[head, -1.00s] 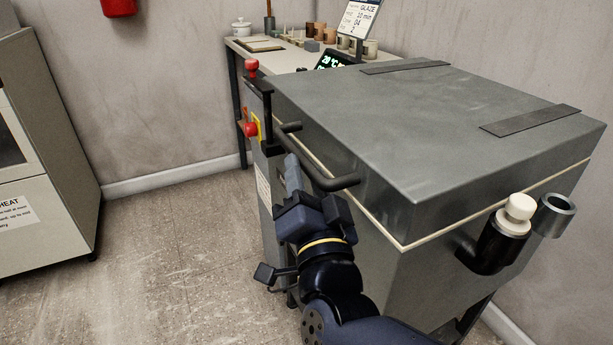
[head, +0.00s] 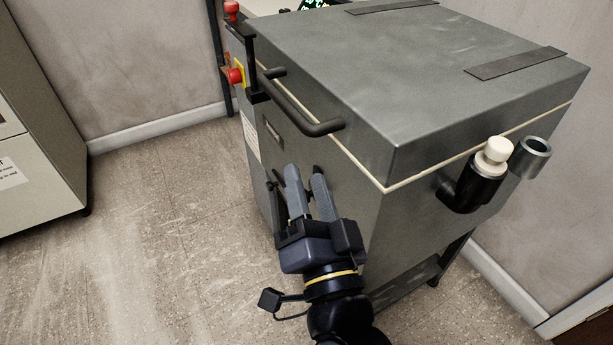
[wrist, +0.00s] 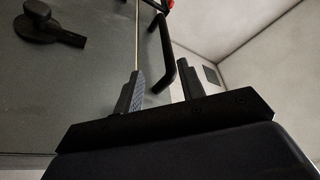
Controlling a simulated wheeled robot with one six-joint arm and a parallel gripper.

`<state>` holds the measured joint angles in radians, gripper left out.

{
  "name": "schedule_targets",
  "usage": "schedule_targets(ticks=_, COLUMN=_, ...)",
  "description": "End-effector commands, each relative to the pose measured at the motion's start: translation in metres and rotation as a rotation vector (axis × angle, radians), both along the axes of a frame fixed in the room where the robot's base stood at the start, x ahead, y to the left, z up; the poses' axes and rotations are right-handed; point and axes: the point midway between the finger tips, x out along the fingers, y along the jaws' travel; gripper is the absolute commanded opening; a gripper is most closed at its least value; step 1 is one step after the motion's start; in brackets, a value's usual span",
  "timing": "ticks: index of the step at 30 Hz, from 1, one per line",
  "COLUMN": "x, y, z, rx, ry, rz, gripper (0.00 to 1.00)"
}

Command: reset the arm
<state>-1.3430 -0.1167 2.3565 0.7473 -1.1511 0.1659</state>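My gripper (head: 306,184) is in front of the grey kiln-like box, below its dark bar handle (head: 307,118). Its two fingers stand apart with nothing between them. In the wrist view the gripper (wrist: 160,90) also shows a gap between its fingers, and the bar handle (wrist: 161,50) appears beyond them. The handle is not between the fingers in the head view. Whether a finger touches the box front, I cannot tell.
The grey box (head: 410,60) has a flat lid, shut. A red knob (head: 236,76) on yellow is at its left corner. A black holder with a white plug (head: 492,157) and a metal tube (head: 531,154) stick out at right. A pale cabinet (head: 40,130) stands left; floor between is clear.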

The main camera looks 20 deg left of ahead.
Motion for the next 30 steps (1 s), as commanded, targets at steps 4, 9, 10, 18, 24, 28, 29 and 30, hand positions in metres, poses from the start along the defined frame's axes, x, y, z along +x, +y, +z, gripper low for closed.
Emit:
schedule_targets(ticks=4, x=0.0, y=0.0, z=0.0, rx=0.0, ry=0.0, rz=0.0, gripper=0.38)
schedule_targets(ticks=9, x=0.004, y=0.003, z=0.001, rx=0.001, ry=0.0, rz=-0.002, gripper=0.38)
schedule_targets(ticks=10, x=0.006, y=0.004, z=0.002, rx=0.002, ry=-0.001, rz=-0.003, gripper=0.38)
schedule_targets(ticks=18, x=0.036, y=0.026, z=0.012, rx=0.003, ry=-0.004, rz=-0.005, gripper=0.38)
schedule_targets(ticks=24, x=0.062, y=0.046, z=0.023, rx=0.005, ry=-0.006, rz=-0.002, gripper=0.38)
schedule_targets(ticks=28, x=0.074, y=0.056, z=0.029, rx=0.005, ry=-0.007, rz=-0.001, gripper=0.38)
schedule_targets(ticks=29, x=0.076, y=0.057, z=0.03, rx=0.005, ry=-0.007, rz=-0.001, gripper=0.38)
schedule_targets(ticks=30, x=0.078, y=0.059, z=0.031, rx=0.005, ry=-0.006, rz=0.0, gripper=0.38)
